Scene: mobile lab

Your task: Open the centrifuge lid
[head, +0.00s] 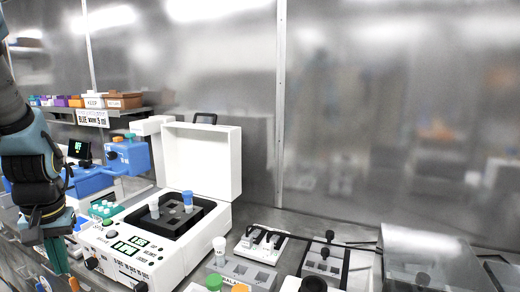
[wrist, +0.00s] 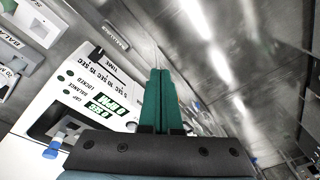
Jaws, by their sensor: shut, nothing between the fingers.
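The white centrifuge (head: 172,261) stands on the bench in the head view, and its front panel with green displays also fills the left of the wrist view (wrist: 85,85). Its white lid (head: 210,160) is raised and stands upright at the back. The dark rotor well (head: 165,222) is uncovered, with a white-capped tube (head: 154,207) and a blue-capped tube (head: 188,200) in it. My gripper (head: 58,262) is to the left of the centrifuge, pointing down. In the wrist view its teal fingers (wrist: 158,90) are shut together and empty, apart from the lid.
A balance (head: 259,248) and a grey rack (head: 240,272) with capped tubes stand to the right of the centrifuge. A blue device (head: 125,157) is behind my gripper. A shelf with bins (head: 93,101) runs along the back left wall.

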